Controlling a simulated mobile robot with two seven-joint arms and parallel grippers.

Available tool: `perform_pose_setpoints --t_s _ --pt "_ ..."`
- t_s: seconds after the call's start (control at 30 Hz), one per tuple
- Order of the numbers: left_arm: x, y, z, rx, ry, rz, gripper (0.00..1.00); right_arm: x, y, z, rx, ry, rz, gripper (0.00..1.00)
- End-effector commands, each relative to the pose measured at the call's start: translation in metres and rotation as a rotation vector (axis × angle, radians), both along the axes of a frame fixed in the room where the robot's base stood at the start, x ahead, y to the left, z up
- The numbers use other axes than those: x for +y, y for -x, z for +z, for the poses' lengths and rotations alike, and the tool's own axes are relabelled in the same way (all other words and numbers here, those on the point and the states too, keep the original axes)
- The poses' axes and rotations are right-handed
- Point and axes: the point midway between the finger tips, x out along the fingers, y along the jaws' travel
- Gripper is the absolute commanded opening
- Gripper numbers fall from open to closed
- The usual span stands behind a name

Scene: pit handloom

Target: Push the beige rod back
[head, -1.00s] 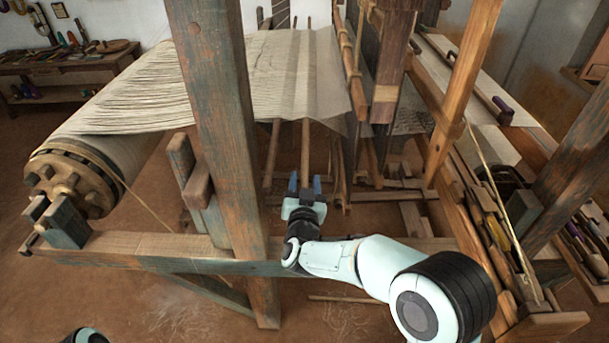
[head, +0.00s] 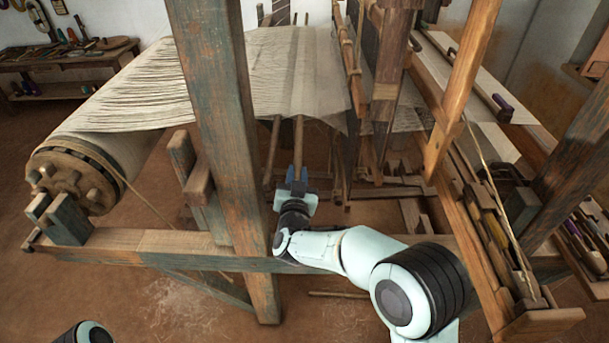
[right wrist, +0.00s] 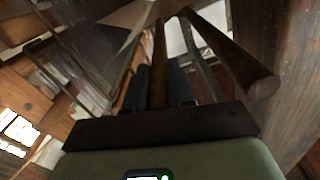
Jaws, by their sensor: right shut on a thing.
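The beige rod (head: 298,140) comes out from under the near edge of the pale warp sheet and points toward me. My right gripper (head: 297,176) is shut on its near end, with a dark blue finger on each side. In the right wrist view the rod (right wrist: 158,62) runs away between the two fingers. A second, similar rod (head: 272,150) lies beside it on the left in the head view, apart from the gripper. In the right wrist view a rod with a round end (right wrist: 262,88) passes right of the fingers. My left gripper is out of view.
A thick upright post (head: 218,130) stands left of my right arm, and a horizontal beam (head: 150,243) passes behind the arm. The wound warp beam (head: 75,180) is at the left. Slanted loom timbers (head: 465,85) stand at the right.

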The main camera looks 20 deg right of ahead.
Motion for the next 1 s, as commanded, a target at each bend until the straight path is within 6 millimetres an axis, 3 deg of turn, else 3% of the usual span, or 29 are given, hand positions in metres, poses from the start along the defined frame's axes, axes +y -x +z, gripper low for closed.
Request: perform_pose_setpoints --t_s 0.13,0.4,0.43,0.5,0.83,1.0 --pt "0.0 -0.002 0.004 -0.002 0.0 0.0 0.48 0.024 -0.006 0.001 -0.002 -0.001 0.003 0.0" --pt "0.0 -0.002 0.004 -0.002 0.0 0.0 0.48 0.027 -0.007 0.001 -0.003 -0.002 0.005 0.0" --pt "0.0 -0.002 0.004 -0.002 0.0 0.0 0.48 0.027 -0.006 0.001 -0.002 -0.003 0.005 0.3" --pt "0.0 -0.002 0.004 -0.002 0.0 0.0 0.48 0.027 -0.006 0.001 -0.002 -0.003 0.005 0.48" --pt "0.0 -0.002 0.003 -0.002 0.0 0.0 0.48 0.024 -0.006 0.001 -0.002 -0.002 0.006 0.48" --pt "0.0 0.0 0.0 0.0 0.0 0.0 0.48 0.005 -0.001 0.001 -0.002 -0.001 0.002 0.48"
